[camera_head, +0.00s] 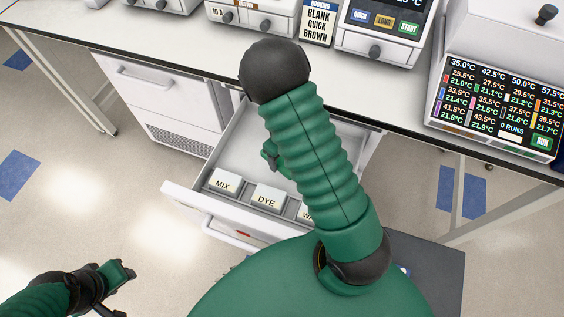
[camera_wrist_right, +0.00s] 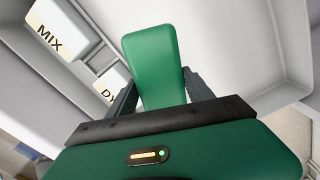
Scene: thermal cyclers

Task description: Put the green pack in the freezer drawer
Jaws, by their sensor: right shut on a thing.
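The green pack (camera_wrist_right: 150,58) is a flat, rounded green block between the two dark fingers of my right gripper (camera_wrist_right: 160,90), which is shut on it. In the right wrist view it is above the pale interior of the open drawer, beside the MIX and DYE boxes; whether it touches the drawer floor I cannot tell. In the head view my right arm hides the pack and most of the hand. The open freezer drawer (camera_head: 232,135) is pulled out below the bench. My left gripper (camera_head: 125,272) is low at the left, away from the drawer; its jaw state is unclear.
Labelled boxes MIX (camera_head: 224,181), DYE (camera_head: 267,198) and a partly hidden one line the drawer's front. A closed cabinet (camera_head: 150,90) stands left of it. The bench (camera_head: 215,55) above carries cyclers and a display unit (camera_head: 500,105). Open floor lies at the left.

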